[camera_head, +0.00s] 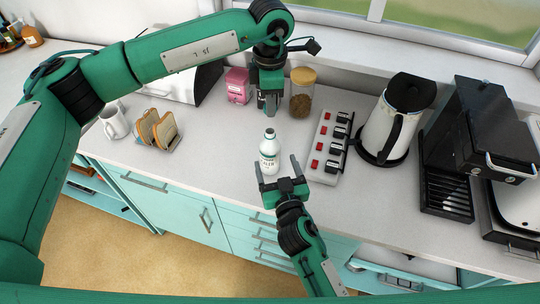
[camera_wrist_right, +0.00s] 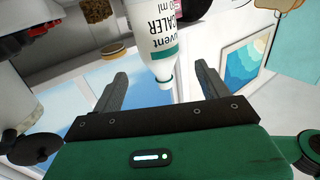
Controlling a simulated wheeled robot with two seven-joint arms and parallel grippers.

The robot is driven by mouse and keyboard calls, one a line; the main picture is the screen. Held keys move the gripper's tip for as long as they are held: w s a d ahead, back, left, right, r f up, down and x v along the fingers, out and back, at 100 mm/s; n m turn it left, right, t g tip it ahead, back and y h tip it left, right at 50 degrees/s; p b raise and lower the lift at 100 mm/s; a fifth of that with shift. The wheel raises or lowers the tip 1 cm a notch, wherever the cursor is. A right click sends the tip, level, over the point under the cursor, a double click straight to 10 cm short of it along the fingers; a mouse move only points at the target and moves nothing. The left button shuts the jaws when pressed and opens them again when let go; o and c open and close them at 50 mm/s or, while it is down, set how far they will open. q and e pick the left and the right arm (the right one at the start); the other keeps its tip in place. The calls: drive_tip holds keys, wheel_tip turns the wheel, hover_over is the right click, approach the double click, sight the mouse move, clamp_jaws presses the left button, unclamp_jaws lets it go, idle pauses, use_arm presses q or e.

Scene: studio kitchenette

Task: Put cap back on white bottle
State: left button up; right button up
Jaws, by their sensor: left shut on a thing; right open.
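My right gripper (camera_head: 279,168) is open on the near side of the bottle. Its fingers (camera_wrist_right: 160,78) point toward the bottle and are apart from it. My left gripper (camera_head: 269,108) points down above and just behind the bottle. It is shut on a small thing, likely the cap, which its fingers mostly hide.
Behind are a lidded jar (camera_head: 302,95) and a pink box (camera_head: 237,86). A kettle (camera_head: 393,120) and coffee machine (camera_head: 480,130) stand right, a toast rack (camera_head: 158,131) and mug (camera_head: 114,122) left.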

sight(270, 144)
drive_tip(key=x, duration=0.8)
drive_tip(key=shift+w, duration=0.2)
use_arm(q)
drive_tip(key=shift+f, duration=0.1)
use_arm(e)
drive_tip(key=c, duration=1.5)
use_arm(q)
drive_tip(key=shift+f, duration=2.45)
use_arm(e)
drive_tip(key=shift+o, duration=0.2)
